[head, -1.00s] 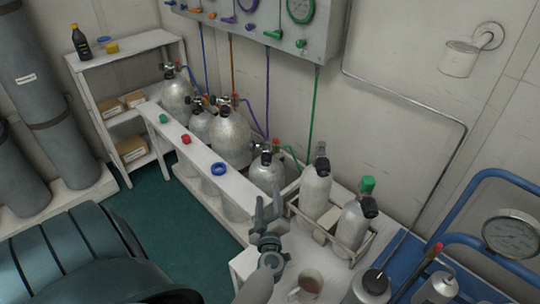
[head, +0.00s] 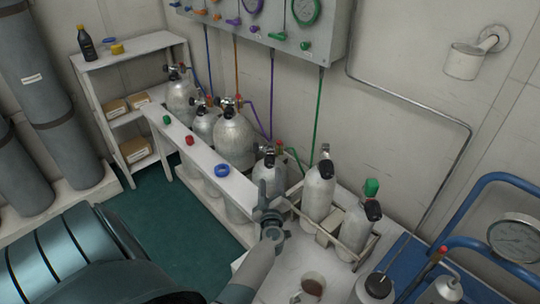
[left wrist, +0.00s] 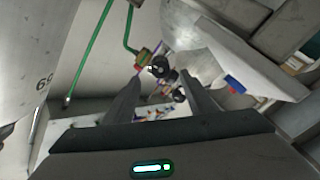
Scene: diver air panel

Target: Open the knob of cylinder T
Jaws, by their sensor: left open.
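Several silver cylinders stand along the wall; no letter T is readable, so I cannot tell which is cylinder T. The nearest cylinder in the white rack (head: 268,172) has a black knob and a green hose at its top. My left gripper (head: 266,192) is in front of this cylinder, open and empty, seen nearly edge-on. In the left wrist view, black knobs (left wrist: 160,68) and a second one (left wrist: 180,95) show in the gap between the open fingers (left wrist: 160,98), beyond the tips. Contact is not visible. My right gripper is not in view.
Two cylinders (head: 318,190) (head: 357,222) stand in a crate right of my gripper. The gauge panel (head: 270,25) hangs above.

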